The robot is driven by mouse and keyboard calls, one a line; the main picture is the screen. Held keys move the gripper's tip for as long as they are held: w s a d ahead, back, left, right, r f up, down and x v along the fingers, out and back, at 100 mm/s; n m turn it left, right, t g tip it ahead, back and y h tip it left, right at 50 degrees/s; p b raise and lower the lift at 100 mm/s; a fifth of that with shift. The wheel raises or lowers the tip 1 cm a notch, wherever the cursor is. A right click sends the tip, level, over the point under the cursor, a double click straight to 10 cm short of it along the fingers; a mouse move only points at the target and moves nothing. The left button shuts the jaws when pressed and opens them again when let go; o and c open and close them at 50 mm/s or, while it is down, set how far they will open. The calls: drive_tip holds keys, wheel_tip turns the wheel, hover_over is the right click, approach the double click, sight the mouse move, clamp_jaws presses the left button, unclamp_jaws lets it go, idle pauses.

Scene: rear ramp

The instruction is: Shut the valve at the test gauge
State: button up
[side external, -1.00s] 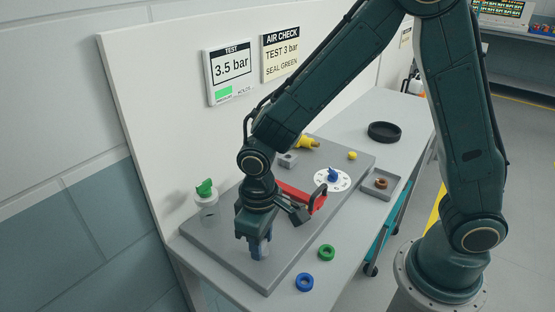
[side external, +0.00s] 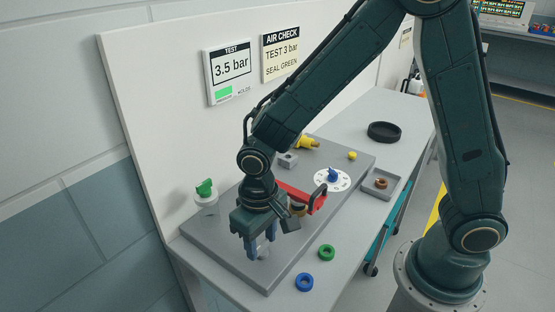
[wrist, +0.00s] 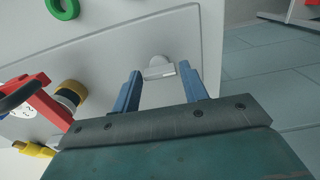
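My gripper (side external: 259,248) points down over the front left part of the grey board (side external: 225,238). Its two blue fingers are apart, and in the wrist view (wrist: 154,80) a small pale fitting with a flat bar (wrist: 158,67) shows in the gap just beyond them. I cannot tell whether they touch it. A green handle on a white base (side external: 205,189) stands at the board's left back corner, below the test gauge (side external: 230,70), which reads 3.5 bar. A red lever (side external: 297,193) lies right of my gripper; its brass-coloured fitting also shows in the wrist view (wrist: 72,91).
A blue knob on a white dial (side external: 333,175), a yellow fitting (side external: 306,142) and a grey block (side external: 287,160) are on the board. Green (side external: 326,252) and blue (side external: 304,282) rings lie at the front. A tray (side external: 388,189) and black ring (side external: 384,132) are right.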

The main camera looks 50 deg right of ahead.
sight(262, 244)
drive_tip(key=shift+o, duration=1.1)
drive_tip(key=shift+r, duration=0.1)
wheel_tip(262, 244, up, 14)
drive_tip(key=shift+f, duration=0.2)
drive_tip(key=s+d+r+t, duration=0.2)
drive_tip(key=s+d+r, duration=0.1)
drive_tip(key=s+d, duration=0.4)
drive_tip(key=s+d+r+t, duration=0.3)
drive_tip(key=s+d, duration=0.4)
drive_tip(key=d, duration=0.1)
drive_tip(key=shift+r+t, duration=0.3)
drive_tip(key=shift+r, duration=0.1)
